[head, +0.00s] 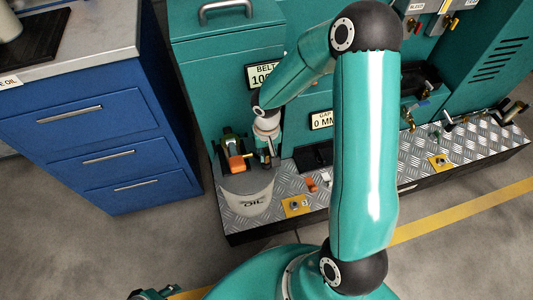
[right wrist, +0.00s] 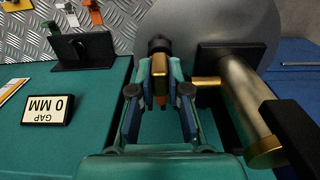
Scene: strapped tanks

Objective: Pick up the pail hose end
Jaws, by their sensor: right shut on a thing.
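The pail (head: 254,204) with the word OIL on it stands on the tread-plate step, below the teal cabinet. My right gripper (head: 265,157) reaches down over it from the cabinet side. In the right wrist view my right gripper (right wrist: 160,105) has its two fingers on either side of the hose end (right wrist: 159,68), a copper-coloured piece with a black collar, and is shut on it. The pail's grey round top (right wrist: 210,32) lies behind it. In the head view the hose end is mostly hidden by the gripper. Part of my left gripper (head: 150,294) shows at the bottom left edge; its fingers are unclear.
Cabinet plates read BELT and GAP 0 MM (right wrist: 46,108). A blue drawer unit (head: 100,130) stands to the left.

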